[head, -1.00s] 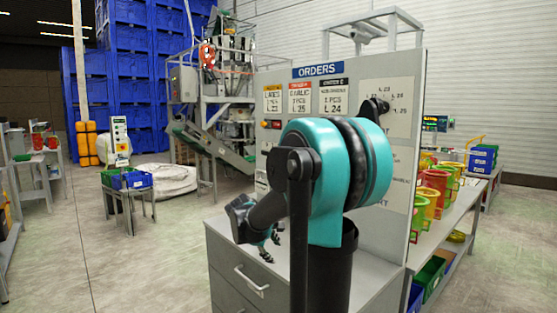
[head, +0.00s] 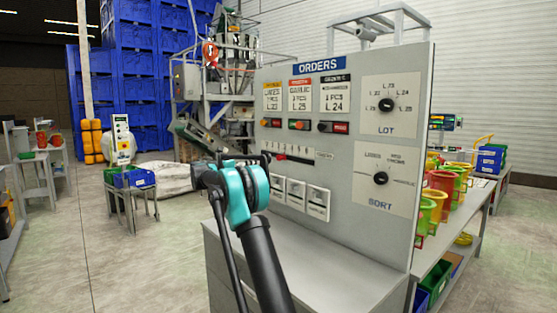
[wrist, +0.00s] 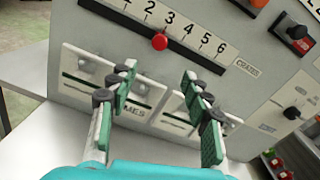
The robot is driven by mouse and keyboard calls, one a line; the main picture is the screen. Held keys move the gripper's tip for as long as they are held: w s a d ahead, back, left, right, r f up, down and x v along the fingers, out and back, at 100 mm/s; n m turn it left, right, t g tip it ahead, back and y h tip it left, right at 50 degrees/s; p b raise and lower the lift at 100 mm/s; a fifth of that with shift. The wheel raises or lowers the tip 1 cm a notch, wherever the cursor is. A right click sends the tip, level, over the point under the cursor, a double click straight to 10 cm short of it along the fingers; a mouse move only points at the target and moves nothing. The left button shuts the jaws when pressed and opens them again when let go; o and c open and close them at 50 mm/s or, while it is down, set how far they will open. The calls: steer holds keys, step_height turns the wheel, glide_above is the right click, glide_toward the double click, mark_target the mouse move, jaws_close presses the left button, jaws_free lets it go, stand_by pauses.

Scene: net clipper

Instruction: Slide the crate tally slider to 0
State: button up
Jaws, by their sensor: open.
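The crate tally slider is a dark track with a red knob (wrist: 159,42) under a white number scale (wrist: 187,28). The knob sits about below the 3, and the scale reads up to 6 at the right, beside the CRATES label (wrist: 247,68). The 0 end is out of the wrist view. In the head view the slider track (head: 300,159) is on the panel. My gripper (wrist: 159,72) is open and empty, its green-padded fingers spread either side of the knob's line, short of it in the picture. Its fingers are mostly hidden behind my arm in the head view.
The grey ORDERS panel (head: 345,150) has three switches above the slider, white flap-like plates (head: 302,195) below, and LOT (head: 387,104) and SORT (head: 380,178) dials at right. A grey cabinet top (head: 345,262) juts out below the panel.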

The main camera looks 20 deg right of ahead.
mark_target(278, 158)
steer(key=x, duration=1.7)
steer(key=shift+w+d, duration=0.15)
steer(key=shift+w, duration=0.05)
jaws_close()
